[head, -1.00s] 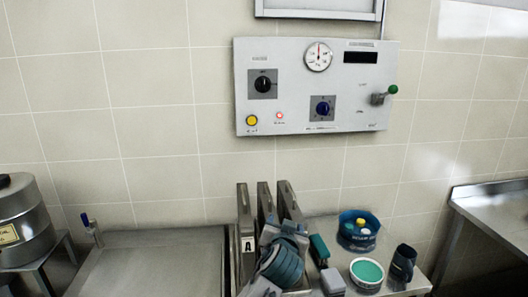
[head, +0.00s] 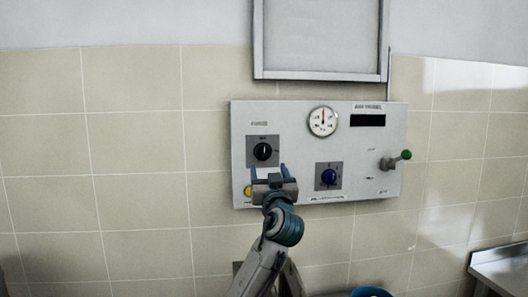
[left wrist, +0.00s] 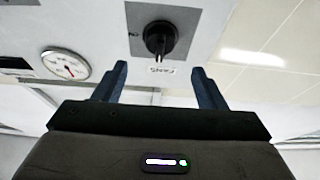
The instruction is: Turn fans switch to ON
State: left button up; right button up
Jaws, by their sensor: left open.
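The fans switch is a black round knob (head: 262,151) on a grey square plate at the upper left of the wall panel (head: 222,180). Its handle looks upright in the head view. The left wrist view shows the knob (left wrist: 160,38) with an upside-down FANS label beside it. My left gripper (head: 268,170) is open and empty, its two fingers pointing at the panel just below the knob in the head view. In the left wrist view the knob lies beyond and between the fingertips (left wrist: 159,70), apparently apart from them. My right gripper is out of view.
The panel also carries a gauge (head: 322,121), a dark display (head: 367,120), a blue knob (head: 329,177), a green-tipped lever (head: 405,155) and a yellow button (head: 248,191), partly beside my gripper. A framed board (head: 320,40) hangs above. A steel counter (head: 505,268) stands at lower right.

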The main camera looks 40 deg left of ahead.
aim_at(265, 156)
pick_arm(q)
jog(key=shift+w+a+r+p, duration=0.45)
jog(key=shift+a+r+p, duration=0.05)
jog(key=shift+a+r, duration=0.1)
jog(key=shift+w+a+r+p, duration=0.4)
jog(key=shift+a+r+p, duration=0.1)
jog(key=shift+r, duration=0.1)
jog(key=shift+w+a+r+p, duration=0.1)
jog(key=shift+w+a+p, duration=0.25)
jog(key=shift+w+a, duration=0.35)
jog(key=shift+w+a+r+p, duration=0.1)
jog(key=shift+w+a+p, duration=0.2)
jog(key=shift+w+a, duration=0.25)
jog(key=shift+w+a+p, duration=0.3)
jog(key=shift+a, duration=0.4)
jog(key=shift+r, duration=0.1)
jog(key=c, duration=1)
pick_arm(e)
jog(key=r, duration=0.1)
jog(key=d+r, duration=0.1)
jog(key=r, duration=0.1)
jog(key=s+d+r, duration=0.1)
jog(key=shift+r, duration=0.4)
